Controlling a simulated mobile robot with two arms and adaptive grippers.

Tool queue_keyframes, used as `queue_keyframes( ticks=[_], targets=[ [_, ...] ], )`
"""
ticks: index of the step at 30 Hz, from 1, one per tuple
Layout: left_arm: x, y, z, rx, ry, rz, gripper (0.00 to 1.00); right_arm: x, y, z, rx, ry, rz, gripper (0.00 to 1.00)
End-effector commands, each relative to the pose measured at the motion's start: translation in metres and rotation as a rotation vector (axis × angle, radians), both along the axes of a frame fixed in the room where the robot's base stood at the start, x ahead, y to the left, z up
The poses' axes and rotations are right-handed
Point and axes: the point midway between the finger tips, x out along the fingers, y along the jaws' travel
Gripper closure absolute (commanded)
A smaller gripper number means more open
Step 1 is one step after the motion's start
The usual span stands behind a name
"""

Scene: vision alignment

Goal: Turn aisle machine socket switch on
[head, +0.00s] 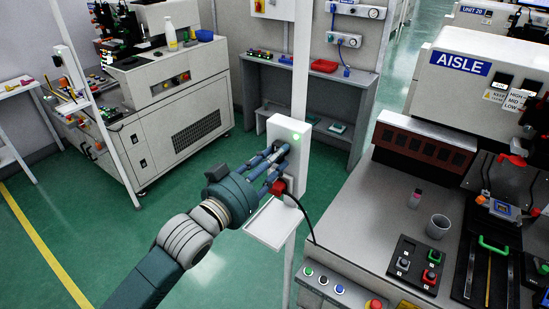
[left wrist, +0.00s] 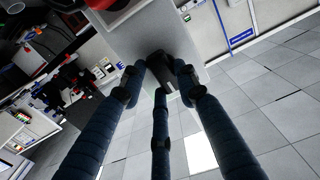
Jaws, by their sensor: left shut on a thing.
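The aisle machine (head: 460,65), with a blue AISLE sign, stands at the right of the head view. Left of it, a white socket box (head: 283,124) is mounted on a white post, with a green light lit on its face. A red plug (head: 278,187) with a black cable sits low on the box. My left gripper (head: 280,158) is at the box face, its fingers closed in. In the left wrist view, its fingers (left wrist: 163,82) are shut around a dark switch (left wrist: 161,68) on the pale box. The fingers partly hide the switch. My right gripper is not in view.
A small white shelf (head: 272,227) juts out below the box. A grey bench (head: 350,85) stands behind. Green floor is open at left.

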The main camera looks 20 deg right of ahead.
Motion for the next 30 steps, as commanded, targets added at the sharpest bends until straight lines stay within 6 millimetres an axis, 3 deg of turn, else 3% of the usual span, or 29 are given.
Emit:
queue_keyframes(
  ticks=[14, 15, 18, 30],
  targets=[
    [-0.0001, 0.0001, -0.0023, 0.014, -0.011, 0.000, 0.96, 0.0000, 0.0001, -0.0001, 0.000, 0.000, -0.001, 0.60],
    [-0.0001, 0.0001, -0.0023, 0.014, -0.011, 0.000, 0.68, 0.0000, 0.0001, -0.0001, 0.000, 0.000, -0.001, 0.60],
    [0.0000, 0.0001, -0.0022, 0.014, -0.011, 0.000, 0.50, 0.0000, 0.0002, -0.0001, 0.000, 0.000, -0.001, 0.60],
    [-0.0043, 0.0071, -0.0015, 0.011, -0.011, 0.001, 0.50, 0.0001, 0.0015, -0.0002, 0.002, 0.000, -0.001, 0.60]
  ],
)
